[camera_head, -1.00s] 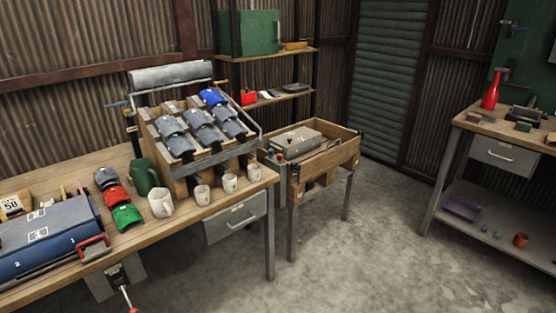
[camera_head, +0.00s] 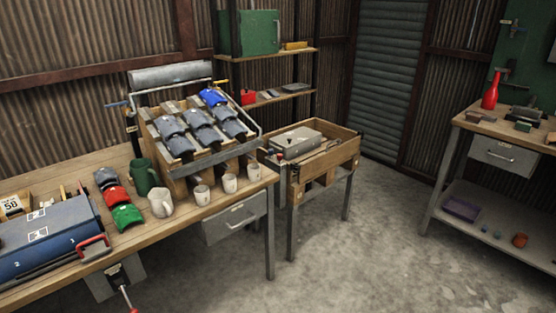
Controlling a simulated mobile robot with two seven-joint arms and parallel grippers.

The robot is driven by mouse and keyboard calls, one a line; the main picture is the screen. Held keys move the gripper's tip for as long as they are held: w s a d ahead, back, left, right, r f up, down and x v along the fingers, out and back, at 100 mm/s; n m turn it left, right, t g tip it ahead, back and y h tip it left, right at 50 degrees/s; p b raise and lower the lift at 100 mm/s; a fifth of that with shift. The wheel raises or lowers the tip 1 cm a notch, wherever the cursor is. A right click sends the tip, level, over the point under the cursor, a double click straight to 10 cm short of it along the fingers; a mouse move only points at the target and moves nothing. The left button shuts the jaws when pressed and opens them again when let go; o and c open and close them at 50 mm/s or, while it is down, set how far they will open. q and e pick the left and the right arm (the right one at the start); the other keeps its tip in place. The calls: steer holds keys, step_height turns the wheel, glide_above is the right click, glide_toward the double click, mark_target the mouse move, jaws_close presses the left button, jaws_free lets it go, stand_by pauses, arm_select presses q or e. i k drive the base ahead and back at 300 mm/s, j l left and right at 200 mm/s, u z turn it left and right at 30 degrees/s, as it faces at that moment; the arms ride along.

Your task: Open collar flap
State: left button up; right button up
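A wooden rack (camera_head: 180,187) with a metal frame stands on the workbench. It holds several dark grey curved pieces (camera_head: 198,119) in sloping rows, and one at the top right is blue (camera_head: 213,97). I cannot tell from this distance which part is the collar flap, or whether any flap is open. A grey padded roll (camera_head: 170,74) sits above the rack. Neither of my grippers shows in the head view.
The workbench (camera_head: 190,220) carries several pale mugs, a green jug (camera_head: 142,177), red and green curved pieces (camera_head: 117,198) and a blue case (camera_head: 45,238). A wooden bin table (camera_head: 328,176) stands to the right. Bare floor (camera_head: 370,250) lies before the right bench.

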mark_target(308, 169)
steer(key=z, duration=0.35)
steer(key=i+j+z, duration=0.1)
steer(key=i+z, duration=0.4)
steer(key=i+j+z, duration=0.3)
steer(key=i+z, duration=0.15)
steer(key=i, duration=0.1)
